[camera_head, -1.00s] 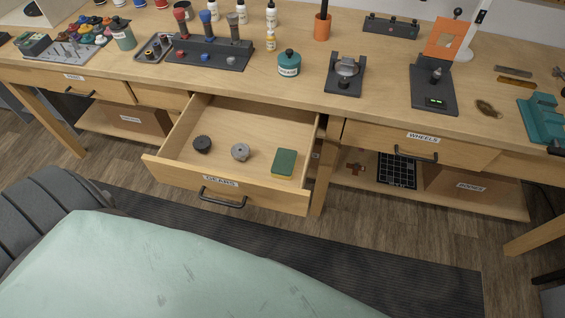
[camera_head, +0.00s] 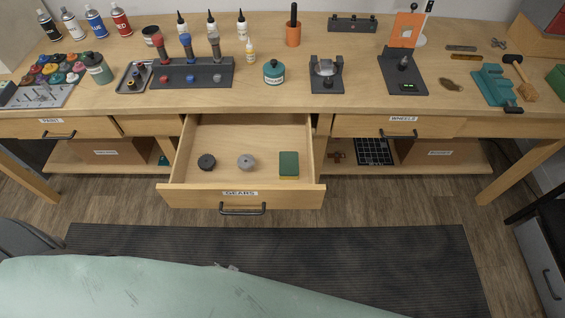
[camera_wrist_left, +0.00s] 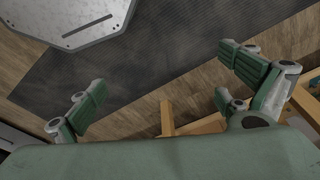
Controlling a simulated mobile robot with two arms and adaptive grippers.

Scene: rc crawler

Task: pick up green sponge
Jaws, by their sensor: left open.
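The green sponge (camera_head: 289,164) lies in the open drawer labelled GEARS (camera_head: 241,198), on the right side of the drawer floor. It has a green face and a thin yellow edge at the front. My left gripper (camera_wrist_left: 160,100) shows in the left wrist view, open and empty, with its green-padded fingers spread over the floor. No gripper shows in the head view, and the sponge does not show in the left wrist view.
A dark gear (camera_head: 206,162) and a grey gear (camera_head: 246,162) lie left of the sponge. The workbench (camera_head: 300,98) above holds bottles, tools and fixtures. The WHEELS drawer (camera_head: 398,126) is shut. A dark mat (camera_head: 350,260) covers the floor in front.

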